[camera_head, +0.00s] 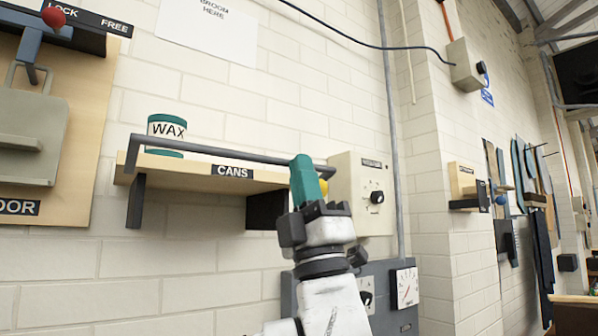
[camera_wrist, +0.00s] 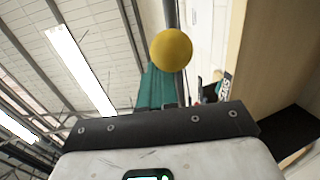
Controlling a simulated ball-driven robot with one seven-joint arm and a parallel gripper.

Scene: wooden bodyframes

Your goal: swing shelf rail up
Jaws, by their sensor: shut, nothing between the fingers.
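The shelf rail (camera_head: 235,155) is a dark grey bar running along the front of a wooden shelf (camera_head: 190,168) marked CANS, a little above the board's front edge. A yellow knob (camera_head: 323,187) shows near the rail's right end, partly hidden behind my gripper. My gripper (camera_head: 302,162) has teal fingers, shut and empty, pointing up at the shelf's right end. In the wrist view the yellow knob (camera_wrist: 171,50) is just beyond the teal fingers (camera_wrist: 155,88). I cannot tell whether the fingers touch the knob or rail.
A WAX can (camera_head: 166,128) stands on the shelf behind the rail. A beige switch box (camera_head: 362,185) is on the wall right of my gripper, with a grey gauge panel (camera_head: 385,285) below. A wooden LOCK/FREE board (camera_head: 85,120) is at left.

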